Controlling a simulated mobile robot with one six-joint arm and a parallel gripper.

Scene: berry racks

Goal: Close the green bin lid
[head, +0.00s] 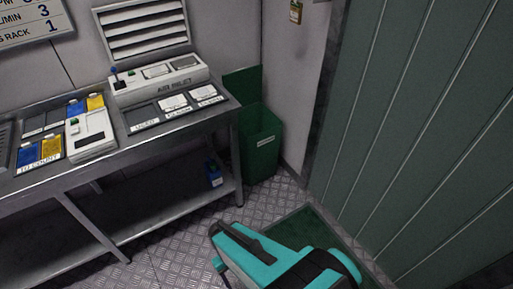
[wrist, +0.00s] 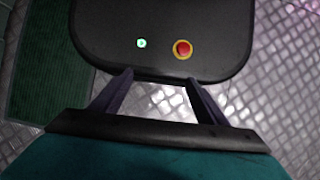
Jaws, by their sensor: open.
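The green bin (head: 262,150) stands on the floor in the corner, right of the steel bench, with a pale label on its front. Its green lid (head: 243,84) stands raised at the back of the bin, against the wall, so the bin is open at the top. The bench end hides part of the bin's left side. My gripper (wrist: 157,80) shows in the wrist view with its two dark fingers apart and nothing between them. It points down over my own black base, away from the bin. My teal arm is low in the head view; the fingers cannot be made out there.
The steel bench (head: 180,135) holds trays, labelled plates and white devices. A blue bottle (head: 213,173) stands on its lower shelf near the bin. A green ribbed wall (head: 415,120) is on the right. Metal floor (head: 190,232) and a green mat (head: 305,228) lie in front of the bin.

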